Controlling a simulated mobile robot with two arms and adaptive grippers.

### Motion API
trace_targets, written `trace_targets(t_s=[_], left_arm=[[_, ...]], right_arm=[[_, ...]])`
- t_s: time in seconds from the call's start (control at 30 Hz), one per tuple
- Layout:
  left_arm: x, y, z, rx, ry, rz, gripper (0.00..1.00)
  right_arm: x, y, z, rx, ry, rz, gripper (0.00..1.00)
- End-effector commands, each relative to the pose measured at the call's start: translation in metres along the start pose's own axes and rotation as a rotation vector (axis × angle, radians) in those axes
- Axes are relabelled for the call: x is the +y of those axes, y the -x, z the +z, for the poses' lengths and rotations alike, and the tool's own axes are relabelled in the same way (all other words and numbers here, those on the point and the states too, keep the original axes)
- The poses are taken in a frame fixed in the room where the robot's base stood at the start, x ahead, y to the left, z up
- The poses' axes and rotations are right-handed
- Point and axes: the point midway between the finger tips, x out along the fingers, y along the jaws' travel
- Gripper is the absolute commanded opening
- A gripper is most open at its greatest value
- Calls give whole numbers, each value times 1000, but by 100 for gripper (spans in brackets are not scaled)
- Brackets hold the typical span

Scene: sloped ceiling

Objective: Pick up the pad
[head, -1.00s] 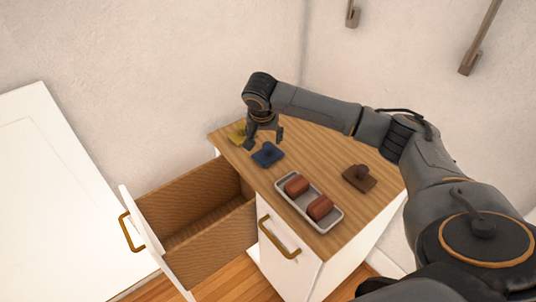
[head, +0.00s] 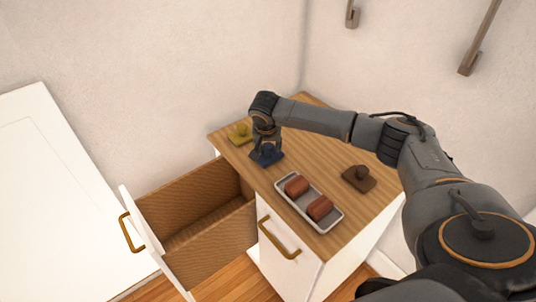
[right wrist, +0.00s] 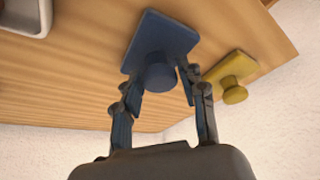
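The task's pad could be any of three flat square pads with round knobs on the wooden cabinet top. The blue pad (head: 267,156) lies near the left edge, and its knob shows in the right wrist view (right wrist: 158,72). The yellow pad (head: 240,134) lies behind it at the far left corner and also shows in the right wrist view (right wrist: 232,70). The brown pad (head: 359,178) lies to the right. My right gripper (head: 266,147) is over the blue pad. In the right wrist view its fingers (right wrist: 160,88) are apart, around the blue knob. My left gripper is out of view.
A light tray (head: 330,222) with two reddish-brown blocks stands near the front of the cabinet top (head: 320,150). An open, empty-looking drawer (head: 205,222) juts out to the left. Walls close off the back. The middle of the top is clear.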

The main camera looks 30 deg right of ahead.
Motion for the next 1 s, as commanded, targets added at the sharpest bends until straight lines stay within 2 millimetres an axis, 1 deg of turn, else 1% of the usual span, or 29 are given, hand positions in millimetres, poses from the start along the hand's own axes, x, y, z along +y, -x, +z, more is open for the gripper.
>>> trace_targets(t_s=[0.03, 0.13, 0.4, 0.57, 0.67, 0.7, 0.73, 0.97, 1.0], left_arm=[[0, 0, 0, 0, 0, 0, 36], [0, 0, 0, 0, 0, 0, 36], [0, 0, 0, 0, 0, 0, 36], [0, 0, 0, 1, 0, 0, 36], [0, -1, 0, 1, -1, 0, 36], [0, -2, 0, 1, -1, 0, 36], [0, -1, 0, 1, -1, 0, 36], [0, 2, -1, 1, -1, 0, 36], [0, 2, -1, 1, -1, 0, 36]], right_arm=[[0, 0, 0, 0, 0, 0, 24], [0, 0, 0, 0, 0, 0, 4], [0, 1, 0, 0, 0, 0, 2], [0, 8, -3, 0, 0, -1, 2], [-1, 21, -9, 1, -1, -3, 2], [-1, 29, -12, 1, -1, -3, 2], [-2, 37, -11, 1, 2, -5, 2], [-4, 105, 12, 2, 4, -5, 2], [-5, 112, 21, -1, 7, -4, 2]])
